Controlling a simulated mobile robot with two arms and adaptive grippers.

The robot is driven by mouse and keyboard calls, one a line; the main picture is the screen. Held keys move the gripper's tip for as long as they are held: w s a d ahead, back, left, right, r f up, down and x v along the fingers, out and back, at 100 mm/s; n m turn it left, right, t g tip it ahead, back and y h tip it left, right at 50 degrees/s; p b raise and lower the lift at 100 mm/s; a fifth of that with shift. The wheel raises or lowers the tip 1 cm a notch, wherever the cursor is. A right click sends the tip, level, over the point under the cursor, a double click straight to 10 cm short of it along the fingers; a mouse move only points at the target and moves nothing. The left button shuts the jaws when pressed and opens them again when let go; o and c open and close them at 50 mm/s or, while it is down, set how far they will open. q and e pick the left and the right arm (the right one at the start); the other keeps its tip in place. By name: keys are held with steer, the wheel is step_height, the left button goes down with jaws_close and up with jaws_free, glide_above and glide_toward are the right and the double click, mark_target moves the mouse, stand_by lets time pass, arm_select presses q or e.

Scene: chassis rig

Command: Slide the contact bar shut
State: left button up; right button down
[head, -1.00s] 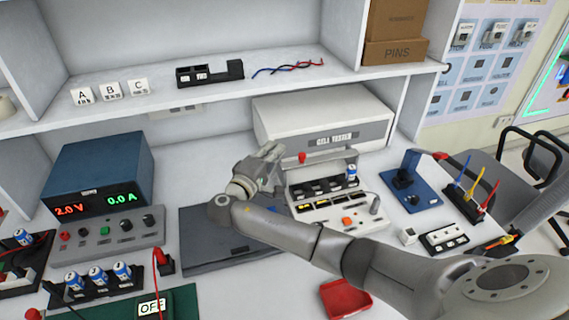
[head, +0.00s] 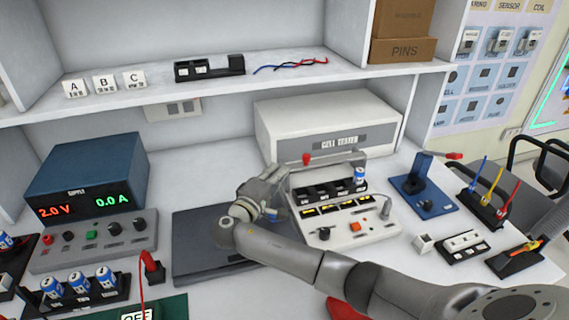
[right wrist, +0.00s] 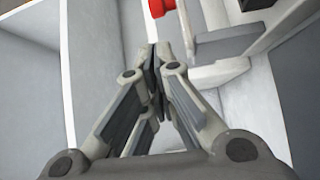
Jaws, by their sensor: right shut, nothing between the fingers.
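The cell tester's white box (head: 330,128) stands at the back, with a low panel (head: 345,232) in front. The contact bar (head: 335,161) is a thin grey bar above the row of black cell slots (head: 325,190), with a red knob (head: 306,159) at its left end. A blue-and-white cell (head: 360,175) stands in the rightmost slot. My right gripper (head: 276,177) is shut and empty, just left of the panel and the knob. In the right wrist view, the shut fingertips (right wrist: 156,55) are apart from the red knob (right wrist: 161,7) at the top edge. My left gripper is out of view.
A dark grey flat slab (head: 215,262) lies under my right arm. The blue power supply (head: 88,177) and a rack of cells (head: 80,292) are at left. A blue fixture (head: 425,196) and a lead holder (head: 483,209) stand at right. The shelf (head: 210,90) overhangs the back.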

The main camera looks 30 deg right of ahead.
mark_target(306, 159)
steer(key=x, duration=0.9)
steer(key=shift+d+p, duration=0.15)
steer(key=shift+p, duration=0.15)
steer(key=shift+s+p, duration=0.25)
steer(key=shift+p, duration=0.05)
steer(key=s+p, duration=0.1)
steer(key=s, duration=0.1)
steer(key=s+a+p, duration=0.1)
steer(key=s+p, duration=0.1)
steer(key=s, duration=0.1)
steer(key=shift+s+a+p, duration=0.25)
steer(key=shift+s+p, duration=0.05)
steer(key=shift+p, duration=0.1)
steer(key=shift+s, duration=0.2)
steer(key=shift+f, duration=0.1)
